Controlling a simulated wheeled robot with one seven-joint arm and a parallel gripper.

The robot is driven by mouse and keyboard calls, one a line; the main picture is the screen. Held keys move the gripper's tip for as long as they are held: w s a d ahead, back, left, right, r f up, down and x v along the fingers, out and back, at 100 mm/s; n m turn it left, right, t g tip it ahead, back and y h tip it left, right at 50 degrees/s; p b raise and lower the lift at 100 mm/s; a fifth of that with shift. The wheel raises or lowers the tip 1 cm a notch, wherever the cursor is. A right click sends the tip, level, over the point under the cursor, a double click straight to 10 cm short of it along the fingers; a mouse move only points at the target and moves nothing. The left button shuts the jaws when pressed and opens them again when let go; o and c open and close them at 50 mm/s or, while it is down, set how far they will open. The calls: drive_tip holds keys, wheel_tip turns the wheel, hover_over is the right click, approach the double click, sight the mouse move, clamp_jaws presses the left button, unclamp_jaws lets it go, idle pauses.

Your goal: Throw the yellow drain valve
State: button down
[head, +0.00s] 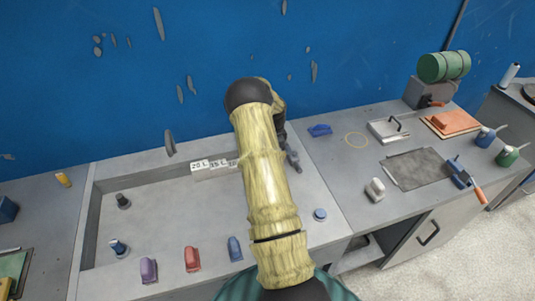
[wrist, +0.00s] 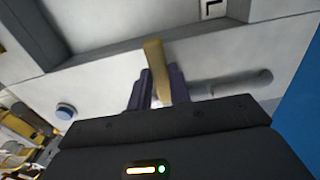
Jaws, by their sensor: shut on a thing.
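The yellow drain valve shows as a yellow lever (wrist: 156,68) in the wrist view, standing up between the fingers of my gripper (wrist: 160,84). The gripper is shut on the lever. A grey pipe-like fitting (wrist: 228,84) lies just right of the fingers, on the pale surface. In the head view my arm hides the yellow lever and most of the gripper. Only a grey fitting (head: 293,159) shows at the arm's right edge, by the right end of the sunken basin (head: 180,215).
A blue round button (head: 320,214) sits on the rim right of my arm. Purple, red and blue blocks (head: 192,258) line the front rim. Volume labels (head: 213,164) are at the back. The right bench holds a grey block (head: 375,189), a dark mat (head: 415,168) and a green cylinder (head: 444,66).

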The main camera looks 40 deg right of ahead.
drive_tip(key=shift+w+r, duration=0.2)
drive_tip(key=c, duration=1.3)
unclamp_jaws()
drive_tip(key=shift+f, duration=0.1)
drive_tip(key=shift+s, duration=0.1)
drive_tip(key=shift+r+b, duration=1.45)
drive_tip(key=shift+r, duration=7.25)
drive_tip(key=shift+d, duration=0.1)
